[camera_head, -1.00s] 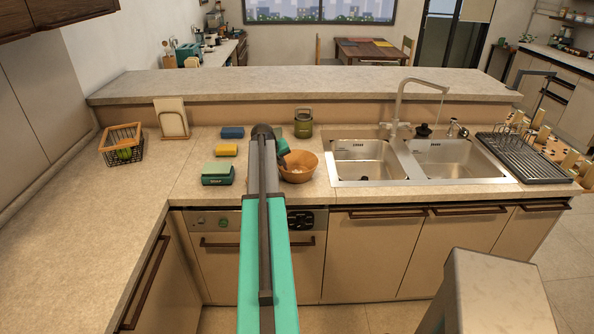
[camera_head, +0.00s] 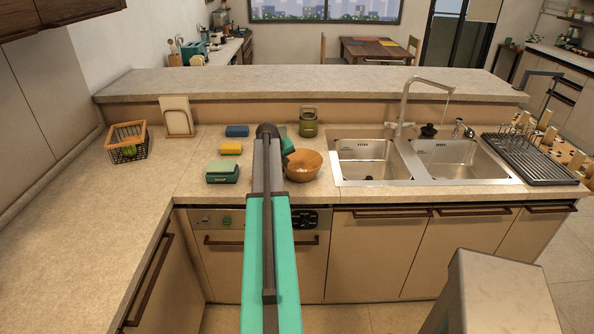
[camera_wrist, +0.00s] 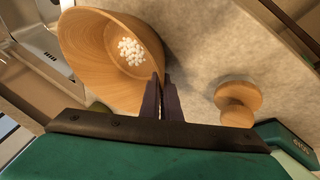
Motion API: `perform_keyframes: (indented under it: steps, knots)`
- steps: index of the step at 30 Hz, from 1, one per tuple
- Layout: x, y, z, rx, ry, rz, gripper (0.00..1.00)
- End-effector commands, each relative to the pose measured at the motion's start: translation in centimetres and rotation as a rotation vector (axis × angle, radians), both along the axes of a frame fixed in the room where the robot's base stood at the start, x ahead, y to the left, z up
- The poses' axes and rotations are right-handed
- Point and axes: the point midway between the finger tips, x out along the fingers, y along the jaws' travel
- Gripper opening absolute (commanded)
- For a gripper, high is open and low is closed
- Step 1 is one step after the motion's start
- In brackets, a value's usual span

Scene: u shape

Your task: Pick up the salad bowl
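The salad bowl (camera_head: 304,168) is round and wooden and sits at the counter's front, left of the sink. In the head view it looks tilted. In the wrist view the bowl (camera_wrist: 100,45) fills the upper left, with small white pieces inside. My gripper (camera_wrist: 165,82) is at the bowl's right rim in the wrist view. Its two dark fingers are close together with the rim between them, and they look shut on it. In the head view my arm hides most of the gripper. I cannot tell whether the bowl is clear of the counter.
A small wooden knob-shaped object (camera_wrist: 238,98) stands near the fingers. A green box (camera_head: 222,173), yellow sponge (camera_head: 231,148) and blue sponge (camera_head: 237,131) lie left. An olive canister (camera_head: 308,124) stands behind the bowl. The double sink (camera_head: 365,160) is right. The left counter is mostly clear.

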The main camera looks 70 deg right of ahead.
Motion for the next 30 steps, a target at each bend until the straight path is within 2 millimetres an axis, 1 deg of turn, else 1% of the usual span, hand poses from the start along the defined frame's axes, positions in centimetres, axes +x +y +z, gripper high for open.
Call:
perform_keyframes:
  steps: [6,11,22,30]
  knots:
    - [0.0,-0.1,0.2,-0.001,0.0,0.0,0.0]
    - [0.0,-0.1,0.8,-0.003,0.0,0.0,0.0]
    - [0.0,-0.1,3.5,-0.002,-0.001,-0.001,0.0]
    - [-1.7,2.1,3.6,-0.002,-0.001,-0.001,0.0]
